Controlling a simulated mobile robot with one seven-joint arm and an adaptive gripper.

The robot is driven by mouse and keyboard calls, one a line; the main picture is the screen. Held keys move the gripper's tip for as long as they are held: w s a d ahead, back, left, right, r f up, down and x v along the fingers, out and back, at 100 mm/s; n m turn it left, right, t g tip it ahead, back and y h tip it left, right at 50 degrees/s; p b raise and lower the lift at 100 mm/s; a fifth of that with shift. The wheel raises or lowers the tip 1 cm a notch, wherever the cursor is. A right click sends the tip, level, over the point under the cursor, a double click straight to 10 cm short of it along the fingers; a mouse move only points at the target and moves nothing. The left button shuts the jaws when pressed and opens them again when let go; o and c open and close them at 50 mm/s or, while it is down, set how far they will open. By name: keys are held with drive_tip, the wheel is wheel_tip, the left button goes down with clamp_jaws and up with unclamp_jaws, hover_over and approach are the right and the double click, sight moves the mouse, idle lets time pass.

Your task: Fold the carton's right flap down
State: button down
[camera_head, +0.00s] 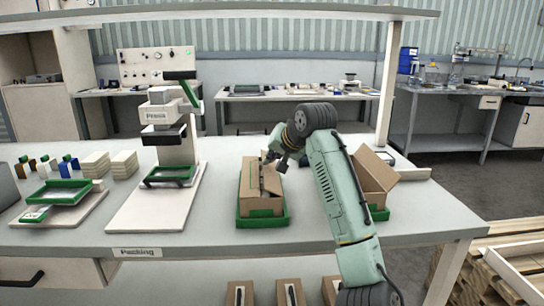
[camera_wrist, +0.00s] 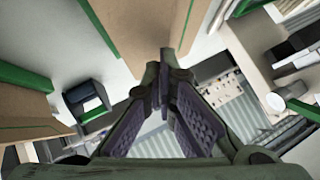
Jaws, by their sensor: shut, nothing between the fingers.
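A brown cardboard carton (camera_head: 262,205) sits in a green-rimmed tray (camera_head: 262,222) near the middle of the bench. Its top shows flap panels with a dark narrow gap between them; I cannot tell exactly how far each flap is folded. My gripper (camera_head: 272,160) is at the carton's far upper right, fingers close to its top. In the wrist view my gripper (camera_wrist: 165,60) is shut and empty, with its tips beside a broad cardboard panel (camera_wrist: 125,25). I cannot tell whether they touch it. My arm hides part of the space to the right of the carton.
A second carton (camera_head: 377,178) with a raised flap stands behind my arm, in another green tray (camera_head: 380,214). A press (camera_head: 170,130) stands left on the bench. Further left are stacked pads (camera_head: 95,164) and a green-framed tray (camera_head: 58,192). The bench front is clear.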

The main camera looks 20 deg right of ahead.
drive_tip(key=shift+w+a+f+n+h+p, duration=0.15)
drive_tip(key=shift+a+n+h+p, duration=0.25)
drive_tip(key=shift+h, duration=0.2)
drive_tip(key=shift+w+a+f+n+g+h, duration=0.1)
drive_tip(key=shift+a+f+n+g+h, duration=0.15)
drive_tip(key=shift+a+g+h, duration=0.2)
drive_tip(key=shift+w+a+f+p, duration=0.1)
drive_tip(key=shift+a+f+p, duration=0.25)
drive_tip(key=shift+p, duration=0.05)
drive_tip(key=shift+f, duration=0.1)
idle(0.6)
